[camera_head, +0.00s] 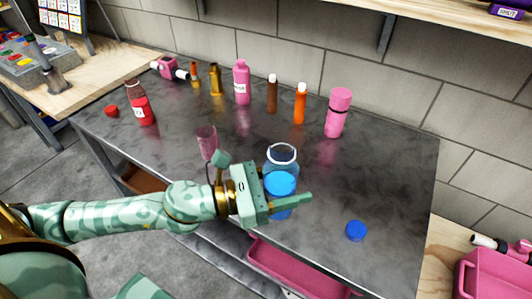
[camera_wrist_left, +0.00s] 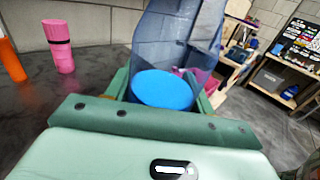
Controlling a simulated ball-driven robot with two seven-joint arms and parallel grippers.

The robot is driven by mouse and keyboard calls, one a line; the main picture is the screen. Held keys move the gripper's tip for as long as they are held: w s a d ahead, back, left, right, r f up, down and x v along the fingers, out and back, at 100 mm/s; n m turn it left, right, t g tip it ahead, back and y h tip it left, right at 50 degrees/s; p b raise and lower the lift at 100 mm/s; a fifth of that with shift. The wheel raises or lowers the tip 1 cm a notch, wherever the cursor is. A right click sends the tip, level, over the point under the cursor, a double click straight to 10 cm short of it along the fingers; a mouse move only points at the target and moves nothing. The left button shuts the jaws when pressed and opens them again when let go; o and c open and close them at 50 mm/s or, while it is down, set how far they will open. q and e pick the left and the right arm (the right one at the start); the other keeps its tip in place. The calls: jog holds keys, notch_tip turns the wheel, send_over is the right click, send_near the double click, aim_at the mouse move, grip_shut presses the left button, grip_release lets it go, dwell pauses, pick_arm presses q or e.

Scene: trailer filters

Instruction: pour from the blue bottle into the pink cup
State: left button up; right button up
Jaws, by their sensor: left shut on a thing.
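The blue bottle (camera_head: 281,184) is clear, uncapped and holds bright blue liquid. It looks about upright at the table's front middle; I cannot tell whether its base touches the table. My left gripper (camera_head: 283,196) is shut around it, hiding part of its lower body. In the left wrist view the bottle (camera_wrist_left: 177,35) stands between the fingers of the gripper (camera_wrist_left: 160,92). The pink cup (camera_head: 207,141) is see-through and stands upright on the table, left of and behind the bottle, apart from it. A pink patch behind the bottle in the wrist view is partly hidden.
The grey table (camera_head: 390,190) has a loose blue cap (camera_head: 356,230) at the right. Along the back stand a pink bottle (camera_head: 242,82), an orange bottle (camera_head: 300,103) and a pink flask (camera_head: 338,112). A red bottle (camera_head: 140,102) stands at the left. The right side is mostly clear.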

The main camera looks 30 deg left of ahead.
pick_arm(q)
jog(key=shift+s+d, duration=0.1)
jog(key=shift+s, duration=0.1)
jog(key=shift+w+r, duration=0.1)
jog(key=w+a+f+n+t+y, duration=0.1)
jog(key=w+a+f+n+y, duration=0.2)
jog(key=a, duration=0.4)
jog(key=w+a+f+n+t+y+b, duration=0.1)
jog(key=w+a+f+n+t+y, duration=0.1)
jog(key=a, duration=0.5)
jog(key=w+a+f+n+t+y+b, duration=0.1)
jog(key=w+a+f+n+t+y, duration=0.1)
jog(key=w+a+f+n+y, duration=0.2)
jog(key=shift+w+a+f+y, duration=0.5)
jog(key=shift+w+a+y, duration=0.35)
jog(key=shift+a, duration=0.05)
jog(key=shift+w+a+f+y, duration=0.5)
jog(key=shift+w+a+y, duration=0.3)
jog(key=shift+a+y, duration=0.05)
jog(key=shift+a+f, duration=0.25)
jog(key=shift+a, duration=0.05)
